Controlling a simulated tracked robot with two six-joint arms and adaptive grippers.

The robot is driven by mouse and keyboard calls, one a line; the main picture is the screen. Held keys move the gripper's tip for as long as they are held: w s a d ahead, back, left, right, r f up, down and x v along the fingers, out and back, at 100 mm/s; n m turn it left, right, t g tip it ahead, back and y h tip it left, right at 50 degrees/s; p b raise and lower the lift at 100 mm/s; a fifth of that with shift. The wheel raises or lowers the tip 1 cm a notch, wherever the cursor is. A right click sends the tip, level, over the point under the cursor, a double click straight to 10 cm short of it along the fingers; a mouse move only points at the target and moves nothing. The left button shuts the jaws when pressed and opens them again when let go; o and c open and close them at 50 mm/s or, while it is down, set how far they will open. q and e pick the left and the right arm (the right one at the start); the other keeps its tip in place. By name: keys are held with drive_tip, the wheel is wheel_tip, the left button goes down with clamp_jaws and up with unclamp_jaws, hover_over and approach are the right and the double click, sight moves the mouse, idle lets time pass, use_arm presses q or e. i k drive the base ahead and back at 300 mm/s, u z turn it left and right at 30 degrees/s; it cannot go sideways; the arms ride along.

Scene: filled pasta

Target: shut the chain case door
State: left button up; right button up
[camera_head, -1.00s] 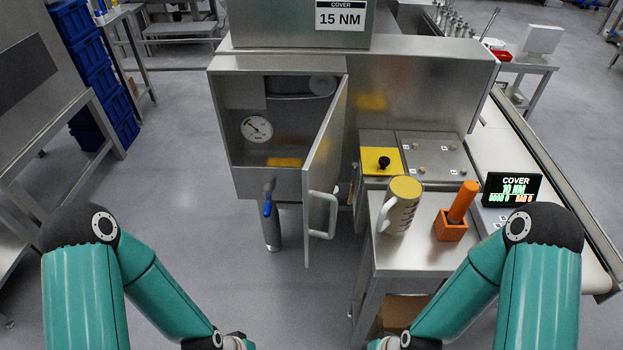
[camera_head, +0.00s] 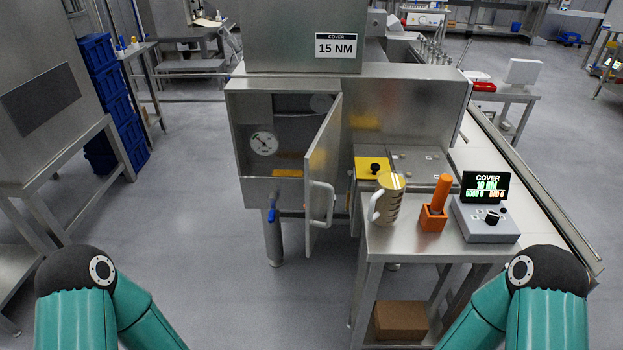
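The chain case door (camera_head: 322,170) is a steel panel standing ajar, swung out toward me from the right side of the case opening. Its bar handle (camera_head: 326,203) is on the outer face, facing right. The chain case (camera_head: 235,135) is a steel box with a round gauge (camera_head: 264,143) visible inside its opening. Both of my teal arms reach in from the bottom corners, but their grippers are below the picture, so I cannot see them. Nothing of mine touches the door.
A steel side table (camera_head: 388,238) stands right of the door, holding a jug (camera_head: 388,200), an orange holder with a handle (camera_head: 433,216) and a control box with display (camera_head: 486,218). A blue-handled valve (camera_head: 272,212) hangs below the case. The floor in front is clear.

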sight(321, 161)
drive_tip(key=z, duration=0.2)
drive_tip(key=i, duration=0.85)
drive_tip(key=u, duration=0.1)
